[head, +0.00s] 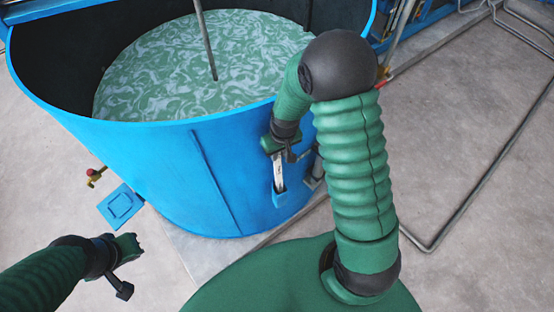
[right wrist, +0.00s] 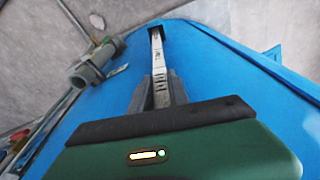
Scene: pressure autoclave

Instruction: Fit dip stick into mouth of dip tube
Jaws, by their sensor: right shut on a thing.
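The dip stick (head: 278,172) is a thin, flat, pale strip with dark markings. My right gripper (head: 277,152) is shut on its upper part, just outside the front wall of the blue tank. The stick (right wrist: 157,55) runs away from between the two grey fingers (right wrist: 158,92) in the right wrist view. I cannot tell how far the tip is inside. My left gripper (head: 126,268) hangs at lower left, away from the stick; its jaw gap is unclear.
The large blue tank (head: 150,150) holds swirling green liquid (head: 160,75) with a thin grey rod (head: 205,40) standing in it. A grey pipe fitting (right wrist: 90,68) is beside the stick. A blue plate (head: 120,207) juts out at left. Concrete floor is open at right.

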